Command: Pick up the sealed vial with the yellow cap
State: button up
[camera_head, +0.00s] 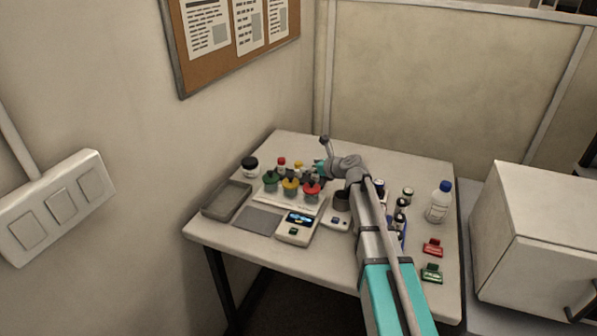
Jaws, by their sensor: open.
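Two things with yellow on them stand left of my gripper. A small vial with a yellow cap (298,167) is in the back row, partly hidden by the things in front of it. A yellow item with a dark top (290,187) stands in the front row between a green one (270,181) and a red one (312,191). Which one is the sealed vial is too small to tell. My gripper (319,173) is open, just right of the back-row yellow cap. Its fingers are small and partly hidden, and I cannot tell whether they touch anything.
A red-capped vial (281,163) and a dark-lidded jar (250,167) stand at the back left. A grey tray (226,200) lies at the left edge. A device with a display (298,226) is in front. A blue-capped bottle (439,203) and clips stand right of my arm.

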aim_at(301, 164)
jog(key=shift+b+x, duration=0.7)
jog(key=shift+x, duration=1.6)
jog(key=shift+w, duration=0.1)
grip_shut()
jog(key=shift+r, duration=0.2)
notch_tip(301, 164, up, 3)
jog(key=p, duration=0.3)
jog(key=s+d+r+p, duration=0.3)
jog(key=s+r+p, duration=0.6)
jog(key=s, duration=0.4)
jog(key=shift+s+r+p, duration=0.35)
jog(key=shift+s+p, duration=0.05)
jog(key=shift+p, duration=0.15)
